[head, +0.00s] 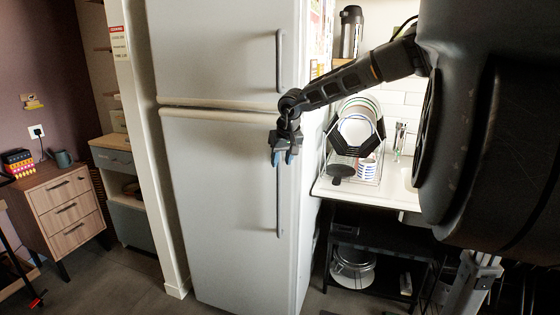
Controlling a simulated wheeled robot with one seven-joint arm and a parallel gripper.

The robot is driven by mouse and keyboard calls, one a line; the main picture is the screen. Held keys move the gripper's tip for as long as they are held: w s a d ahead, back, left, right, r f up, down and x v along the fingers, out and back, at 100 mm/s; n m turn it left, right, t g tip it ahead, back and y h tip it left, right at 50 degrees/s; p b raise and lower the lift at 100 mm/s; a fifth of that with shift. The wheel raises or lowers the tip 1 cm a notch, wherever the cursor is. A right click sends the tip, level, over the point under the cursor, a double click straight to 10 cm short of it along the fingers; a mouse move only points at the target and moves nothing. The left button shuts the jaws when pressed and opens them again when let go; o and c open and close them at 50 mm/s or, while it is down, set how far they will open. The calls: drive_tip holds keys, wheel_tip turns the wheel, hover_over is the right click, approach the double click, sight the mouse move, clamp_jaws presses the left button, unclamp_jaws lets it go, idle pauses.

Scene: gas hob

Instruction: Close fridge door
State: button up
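The white fridge (215,190) stands in the middle of the head view. Its upper door (215,50) looks flush with the body. Its lower door (225,220) also looks flush or nearly so; I cannot tell if a narrow gap is left. Each door has a long grey handle on its right side, the upper handle (280,62) and the lower handle (279,215). My gripper (283,159) points down in front of the lower door, over the top of the lower handle.
A white counter (325,187) with a dish rack (368,170) of plates stands right of the fridge, above a black shelf (345,240). A wooden drawer unit (65,210) stands at the left. The floor (125,285) before the fridge's left side is clear.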

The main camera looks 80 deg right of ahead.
drive_tip(key=shift+o, duration=1.2)
drive_tip(key=shift+s+d, duration=0.2)
drive_tip(key=shift+s, duration=0.05)
drive_tip(key=v, duration=0.7)
drive_tip(key=shift+w+a+r+b, duration=0.15)
drive_tip(key=shift+a+r+b, duration=0.2)
drive_tip(key=shift+b, duration=0.1)
